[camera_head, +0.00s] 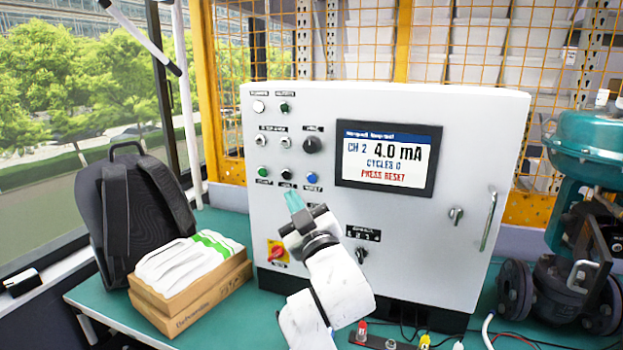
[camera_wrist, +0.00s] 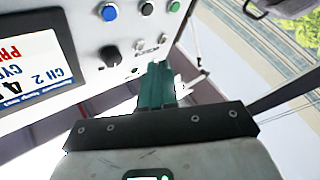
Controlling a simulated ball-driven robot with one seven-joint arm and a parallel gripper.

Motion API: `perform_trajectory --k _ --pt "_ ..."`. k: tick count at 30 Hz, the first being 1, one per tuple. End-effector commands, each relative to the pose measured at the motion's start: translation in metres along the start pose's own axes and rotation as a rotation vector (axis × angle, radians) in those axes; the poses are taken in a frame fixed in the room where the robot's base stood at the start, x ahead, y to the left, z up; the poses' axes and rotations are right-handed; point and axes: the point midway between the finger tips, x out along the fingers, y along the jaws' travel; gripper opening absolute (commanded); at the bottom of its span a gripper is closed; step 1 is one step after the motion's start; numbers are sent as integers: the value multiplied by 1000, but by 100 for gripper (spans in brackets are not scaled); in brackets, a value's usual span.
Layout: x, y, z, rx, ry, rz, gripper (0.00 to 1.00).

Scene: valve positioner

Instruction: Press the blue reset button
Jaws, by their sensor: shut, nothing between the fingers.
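The blue reset button (camera_head: 311,178) is on the front of the white control cabinet (camera_head: 400,240), at the right end of a row with a black and a green button. The blue button also shows in the wrist view (camera_wrist: 109,12) at the top, left of the gripper. My gripper (camera_head: 294,200) is shut and empty, with teal fingertips, in front of the panel just below and left of the blue button in the head view. In the wrist view the fingers (camera_wrist: 157,80) point toward the panel, and the blue button is clear of them. I cannot tell the exact gap to the panel.
The screen (camera_head: 388,158) reads CH 2, 4.0 mA, CYCLES 0, PRESS RESET. A red rotary switch (camera_head: 278,252) and a black knob (camera_head: 312,145) sit near the buttons. A backpack (camera_head: 135,210) and cardboard boxes (camera_head: 190,295) stand left; a teal valve (camera_head: 585,150) stands right.

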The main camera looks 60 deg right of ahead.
Motion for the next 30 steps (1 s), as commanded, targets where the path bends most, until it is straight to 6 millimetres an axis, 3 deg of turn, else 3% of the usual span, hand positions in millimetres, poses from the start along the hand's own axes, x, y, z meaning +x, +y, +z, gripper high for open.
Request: perform_trajectory --k 15,30 --pt "46 35 30 -1 -2 1 0" --pt "55 41 41 0 -1 1 0"
